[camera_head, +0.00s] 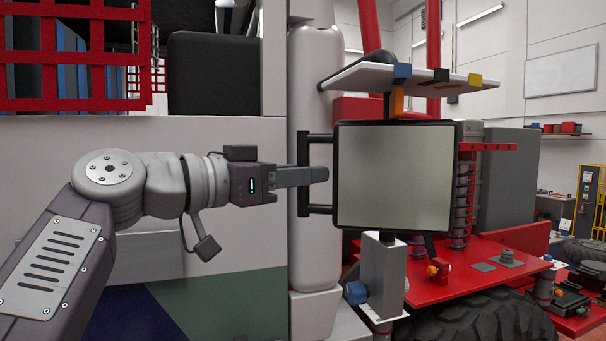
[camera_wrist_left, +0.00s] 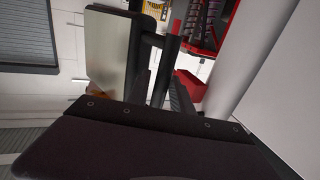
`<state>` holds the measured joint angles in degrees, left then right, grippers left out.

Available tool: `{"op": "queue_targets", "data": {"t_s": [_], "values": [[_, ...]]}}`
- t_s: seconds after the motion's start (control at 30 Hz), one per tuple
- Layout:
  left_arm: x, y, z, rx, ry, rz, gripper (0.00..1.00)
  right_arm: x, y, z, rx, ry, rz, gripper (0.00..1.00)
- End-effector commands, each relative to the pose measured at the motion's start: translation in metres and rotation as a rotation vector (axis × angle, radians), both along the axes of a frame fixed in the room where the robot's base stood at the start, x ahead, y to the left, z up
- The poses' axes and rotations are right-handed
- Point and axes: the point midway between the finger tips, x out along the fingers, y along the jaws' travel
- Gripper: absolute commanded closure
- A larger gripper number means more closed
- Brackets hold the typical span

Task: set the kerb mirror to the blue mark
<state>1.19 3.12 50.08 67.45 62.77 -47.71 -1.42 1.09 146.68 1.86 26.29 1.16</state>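The kerb mirror (camera_head: 395,180) is a square grey plate in a black frame, with a black upright handle (camera_head: 304,148) on its left side. It also shows in the left wrist view (camera_wrist_left: 108,50). Above it, a white plate (camera_head: 360,80) carries a blue mark (camera_head: 402,71), a black mark (camera_head: 440,75) and a yellow mark (camera_head: 475,81). An orange piece (camera_head: 397,102) stands below the blue mark. My left gripper (camera_head: 318,175) reaches across the handle. In the left wrist view the handle bar (camera_wrist_left: 168,62) lies between the fingers, with narrow gaps beside it. My right gripper is out of view.
A grey post with a blue knob (camera_head: 356,292) stands under the mirror. A pale truck panel (camera_head: 230,135) and a light column (camera_head: 315,260) lie behind my left arm. Red truck parts (camera_head: 450,270) and a tyre (camera_head: 480,318) are at right.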

Motion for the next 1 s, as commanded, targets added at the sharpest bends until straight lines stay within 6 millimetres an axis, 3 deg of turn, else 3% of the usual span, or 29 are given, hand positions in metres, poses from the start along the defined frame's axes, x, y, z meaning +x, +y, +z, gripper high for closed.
{"op": "queue_targets", "data": {"t_s": [0.23,0.7,1.0], "values": [[-0.005,0.009,-0.002,0.0,-0.002,0.004,0.73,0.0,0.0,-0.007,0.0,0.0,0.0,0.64],[-0.05,0.07,-0.002,0.0,0.0,0.004,0.73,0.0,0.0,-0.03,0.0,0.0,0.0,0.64],[-0.054,0.074,0.0,0.0,0.0,0.0,0.73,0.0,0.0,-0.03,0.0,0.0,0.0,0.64]]}}
